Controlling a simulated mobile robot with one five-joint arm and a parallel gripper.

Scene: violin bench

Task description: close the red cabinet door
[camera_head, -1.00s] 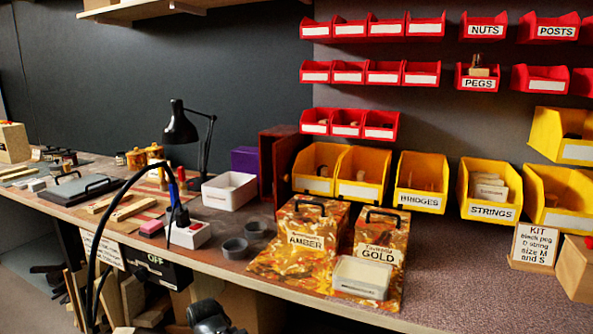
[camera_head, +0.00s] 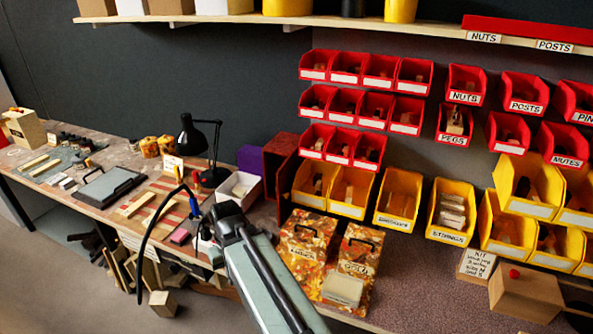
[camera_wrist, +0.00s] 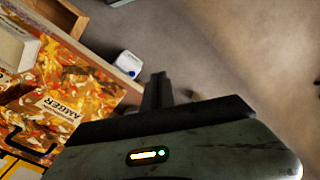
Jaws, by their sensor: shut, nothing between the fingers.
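The dark red cabinet (camera_head: 279,150) stands at the back of the bench in the head view, left of the yellow bins. Its door (camera_head: 287,183) appears to stand open, swung forward on the right side. My arm reaches up from the bottom of the head view, ending in front of the bench, nearer than the cabinet and apart from it. The fingertips cannot be made out there. In the wrist view my gripper (camera_wrist: 157,90) is shut and empty, with floor behind it. The cabinet is not seen in the wrist view.
The amber case (camera_head: 303,248) and gold case (camera_head: 354,264) stand in front of the cabinet's right side. A white tray (camera_head: 240,188) and a black lamp (camera_head: 192,140) are to its left. Yellow bins (camera_head: 350,190) are close on its right.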

